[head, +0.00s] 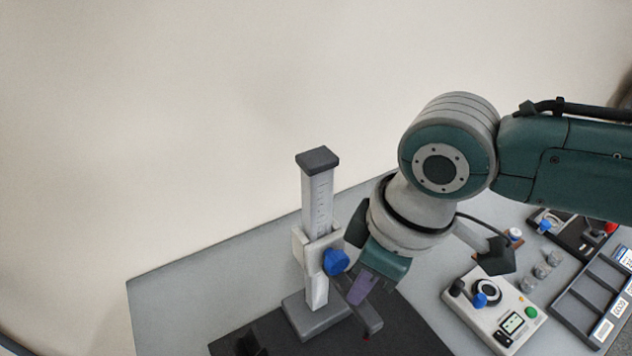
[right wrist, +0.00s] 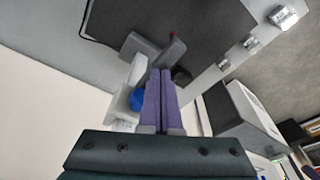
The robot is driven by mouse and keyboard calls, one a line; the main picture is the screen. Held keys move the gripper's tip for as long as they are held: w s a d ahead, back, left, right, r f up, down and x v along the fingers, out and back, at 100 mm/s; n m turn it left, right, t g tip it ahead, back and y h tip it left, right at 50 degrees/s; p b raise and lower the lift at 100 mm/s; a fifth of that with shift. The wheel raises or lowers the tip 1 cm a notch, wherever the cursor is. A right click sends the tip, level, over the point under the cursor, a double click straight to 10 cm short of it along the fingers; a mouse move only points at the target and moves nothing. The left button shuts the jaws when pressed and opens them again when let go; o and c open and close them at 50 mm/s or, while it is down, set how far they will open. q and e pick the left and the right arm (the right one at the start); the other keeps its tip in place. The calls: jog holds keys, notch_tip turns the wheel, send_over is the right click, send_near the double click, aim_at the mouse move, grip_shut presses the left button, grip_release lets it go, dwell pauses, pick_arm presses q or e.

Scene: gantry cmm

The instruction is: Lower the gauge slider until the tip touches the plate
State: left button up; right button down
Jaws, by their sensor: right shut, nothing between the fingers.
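The height gauge's pale column (head: 318,205) stands upright on a grey base (head: 318,318). Its white slider (head: 303,250) sits around the lower half of the column and carries a blue knob (head: 336,262). A grey arm with a red tip (head: 367,336) reaches over the dark plate (head: 405,338); I cannot tell whether the tip touches. My right gripper (head: 356,296) is shut and empty, right beside the knob. The right wrist view shows its purple fingers (right wrist: 161,75) partly covering the blue knob (right wrist: 137,100); contact is unclear. The red tip also shows there (right wrist: 172,35).
Right of the plate stands a white control box (head: 495,312) with knobs and a small screen. Beyond it are small clear weights or jars (head: 541,270) and a grey compartment tray (head: 590,300). A dark object (head: 247,343) shows at the plate's left. The table is bare left of the gauge.

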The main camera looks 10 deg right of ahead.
aim_at(356, 313)
notch_tip(356, 313, down, 12)
jog(key=b, duration=0.9)
jog(key=shift+f+b, duration=0.25)
jog(key=shift+b, duration=0.1)
dwell(1.1)
jog(key=shift+f+b, duration=0.6)
jog(key=shift+f, duration=0.2)
dwell(0.7)
jog(key=shift+r, duration=0.1)
notch_tip(356, 313, up, 7)
jog(key=p, duration=0.7)
dwell(0.3)
